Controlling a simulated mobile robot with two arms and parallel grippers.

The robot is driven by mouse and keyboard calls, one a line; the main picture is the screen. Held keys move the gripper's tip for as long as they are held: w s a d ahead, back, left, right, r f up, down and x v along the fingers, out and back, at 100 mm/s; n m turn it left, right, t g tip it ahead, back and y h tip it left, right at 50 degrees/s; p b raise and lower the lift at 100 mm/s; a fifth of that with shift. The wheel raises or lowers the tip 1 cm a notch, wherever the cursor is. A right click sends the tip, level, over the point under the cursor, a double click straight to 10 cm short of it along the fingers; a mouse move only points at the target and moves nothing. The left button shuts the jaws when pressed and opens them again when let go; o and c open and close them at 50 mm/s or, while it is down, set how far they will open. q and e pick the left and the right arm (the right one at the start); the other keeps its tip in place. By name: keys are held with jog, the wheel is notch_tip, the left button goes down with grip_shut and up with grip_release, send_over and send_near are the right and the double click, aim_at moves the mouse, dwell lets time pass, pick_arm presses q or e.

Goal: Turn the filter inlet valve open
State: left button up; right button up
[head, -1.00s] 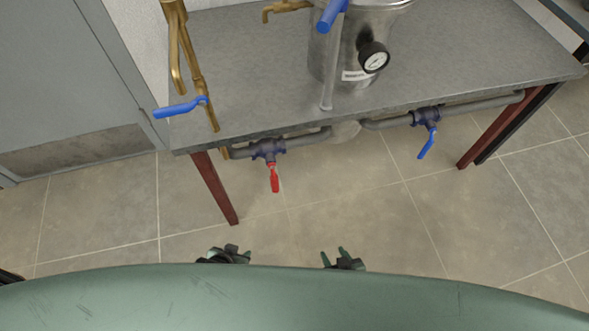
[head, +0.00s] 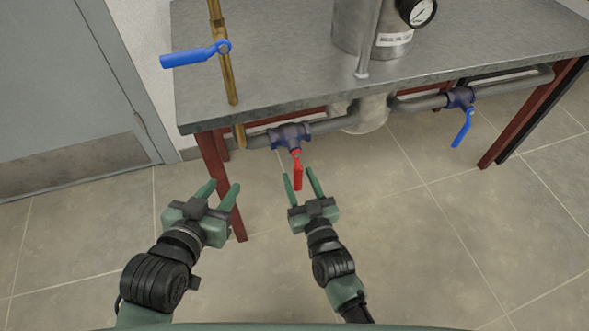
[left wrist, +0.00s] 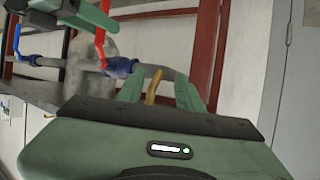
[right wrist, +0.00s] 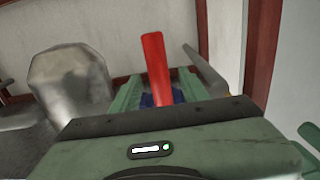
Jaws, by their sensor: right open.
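The red-handled valve has a dark blue body (head: 291,135) on the grey pipe under the table's front edge. Its red handle (head: 297,176) hangs down; it also shows in the left wrist view (left wrist: 101,38). My right gripper (head: 300,174) is open, its fingers on either side of the handle in the head view. In the right wrist view the handle (right wrist: 153,62) stands between the open fingers; contact cannot be told. My left gripper (head: 225,186) is open and empty, left of the handle near the table leg. No label naming the valves is readable.
A blue-handled valve (head: 464,108) sits further right on the pipe. Another blue lever (head: 195,54) is on the brass pipe at left. The metal table (head: 270,90) carries a steel vessel with a gauge (head: 418,12). A red table leg (head: 222,185) stands near my left gripper.

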aim_at(295, 168)
jog(key=b+x, duration=0.1)
jog(key=x, duration=0.3)
pick_arm(q)
jog(key=r+t, duration=0.1)
jog(key=w+d+r+t, duration=0.1)
jog(key=r, duration=0.1)
jog(key=w+r+t+h, duration=0.1)
jog(key=r, duration=0.1)
jog(key=shift+w+d+r, duration=0.1)
jog(key=shift+d+r, duration=0.05)
jog(key=shift+r, duration=0.05)
pick_arm(e)
jog(key=shift+f, duration=0.1)
grip_shut()
dwell(0.7)
